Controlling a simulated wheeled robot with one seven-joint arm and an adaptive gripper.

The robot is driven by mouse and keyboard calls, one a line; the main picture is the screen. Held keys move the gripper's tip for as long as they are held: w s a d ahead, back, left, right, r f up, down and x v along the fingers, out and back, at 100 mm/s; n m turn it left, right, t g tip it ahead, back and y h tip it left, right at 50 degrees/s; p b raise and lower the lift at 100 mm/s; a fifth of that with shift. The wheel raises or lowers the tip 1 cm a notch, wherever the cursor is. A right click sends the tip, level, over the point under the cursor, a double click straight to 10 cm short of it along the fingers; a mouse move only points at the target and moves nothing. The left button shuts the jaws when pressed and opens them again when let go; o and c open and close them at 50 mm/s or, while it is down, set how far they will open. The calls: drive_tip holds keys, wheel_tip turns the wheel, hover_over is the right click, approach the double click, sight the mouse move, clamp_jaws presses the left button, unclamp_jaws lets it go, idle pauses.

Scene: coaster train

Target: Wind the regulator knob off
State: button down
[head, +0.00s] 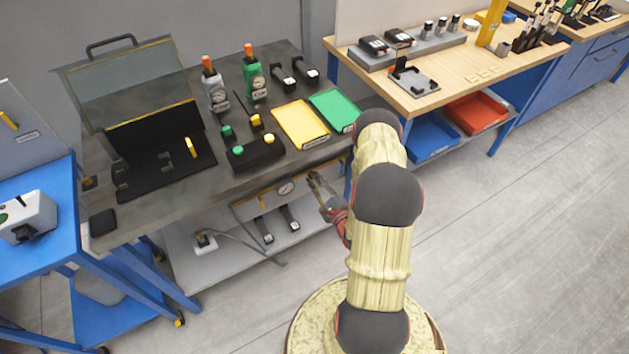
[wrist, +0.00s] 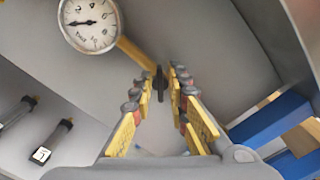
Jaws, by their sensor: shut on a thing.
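The regulator knob (wrist: 159,80) is a small dark piece between my fingertips in the wrist view, at the end of a yellow pipe. My gripper (wrist: 160,84) is shut on it, with yellow and grey finger pads on both sides. A round white gauge (wrist: 92,24) sits on the grey panel, its needle pointing left. In the head view the gauge (head: 286,188) is on the panel (head: 250,209) under the bench's front edge. My gripper (head: 318,184) reaches the panel's right end there, and I cannot make out the knob behind it.
The dark bench (head: 190,200) above holds an open case (head: 140,100), bottles, a black button box (head: 256,155) and yellow and green trays. A lower shelf (head: 220,260) holds two black-handled pieces and a white box (head: 204,241). A blue cart (head: 40,240) stands left. Floor at right is clear.

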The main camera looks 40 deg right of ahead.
drive_tip(key=shift+s+d+f+m+b, duration=0.15)
drive_tip(key=shift+m+b, duration=1.4)
drive_tip(key=shift+m, duration=3)
drive_tip(key=shift+d+f+m+b, duration=0.15)
drive_tip(key=shift+m+b, duration=1.4)
drive_tip(key=shift+m, duration=3.05)
drive_tip(key=shift+s+d+f+m+b, duration=0.15)
drive_tip(key=shift+m+b, duration=1.4)
drive_tip(key=shift+m, duration=3)
drive_tip(key=shift+w, duration=0.1)
drive_tip(key=c, duration=1.8)
unclamp_jaws()
drive_tip(key=shift+d+r, duration=0.1)
drive_tip(key=shift+r, duration=0.05)
